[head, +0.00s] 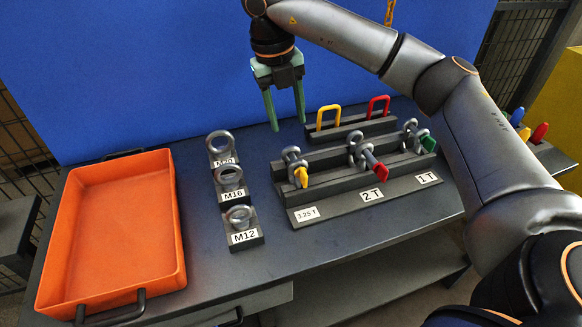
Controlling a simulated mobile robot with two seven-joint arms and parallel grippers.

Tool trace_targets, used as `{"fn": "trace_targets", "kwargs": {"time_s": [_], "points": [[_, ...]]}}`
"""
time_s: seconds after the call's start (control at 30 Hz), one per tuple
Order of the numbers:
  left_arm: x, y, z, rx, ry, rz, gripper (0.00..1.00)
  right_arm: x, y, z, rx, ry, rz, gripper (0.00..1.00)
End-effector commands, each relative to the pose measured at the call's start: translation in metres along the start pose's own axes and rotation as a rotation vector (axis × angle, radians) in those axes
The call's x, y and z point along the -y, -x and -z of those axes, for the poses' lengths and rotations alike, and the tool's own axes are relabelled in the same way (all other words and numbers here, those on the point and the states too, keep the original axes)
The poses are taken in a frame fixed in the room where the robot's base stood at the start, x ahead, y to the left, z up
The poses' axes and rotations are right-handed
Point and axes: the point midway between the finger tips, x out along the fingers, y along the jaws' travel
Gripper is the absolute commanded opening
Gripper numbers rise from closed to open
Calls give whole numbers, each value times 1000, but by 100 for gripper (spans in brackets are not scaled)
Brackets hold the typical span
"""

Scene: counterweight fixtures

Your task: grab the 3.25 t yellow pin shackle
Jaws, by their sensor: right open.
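The yellow pin shackle (295,166) stands at the left end of the dark stepped rack (350,206), above the label 3.25 T (307,214). Its bow is grey metal and its yellow pin end faces the front. My right gripper (287,112) hangs above and behind the rack's left end, fingers pointing down. It is open, with nothing between its fingers, and apart from the shackle. My left gripper is not in view.
A red pin shackle (368,161) and a green pin shackle (417,136) stand to the right. Yellow (328,117) and red (377,106) loops stand behind. Eye bolts on labelled blocks (241,226) are at left, beside an orange tray (112,235). Dark table surface between is clear.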

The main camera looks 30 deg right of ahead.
Motion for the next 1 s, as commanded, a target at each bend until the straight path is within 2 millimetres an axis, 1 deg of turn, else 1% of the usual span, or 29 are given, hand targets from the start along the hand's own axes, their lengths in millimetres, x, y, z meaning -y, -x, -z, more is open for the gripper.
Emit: {"fn": "trace_targets", "kwargs": {"time_s": [0.03,0.2,0.3,0.47,0.53,0.7,0.8,0.9,1.0], "points": [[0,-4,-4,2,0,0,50,-1,-14,1,-6,2,1,54],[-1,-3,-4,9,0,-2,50,0,-42,2,-5,2,0,54],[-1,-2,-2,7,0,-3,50,-1,-56,1,-5,3,-1,54],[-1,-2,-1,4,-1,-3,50,-2,-66,2,-3,4,-3,54],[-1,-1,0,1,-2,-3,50,-2,-73,3,-5,4,-2,54],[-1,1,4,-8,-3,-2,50,-4,-99,7,-5,4,-2,54],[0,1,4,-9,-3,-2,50,-4,-110,7,-5,4,-3,54],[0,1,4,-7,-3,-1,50,-5,-116,6,-2,4,-4,54],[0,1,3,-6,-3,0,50,-5,-116,6,-2,4,-4,54]]}}
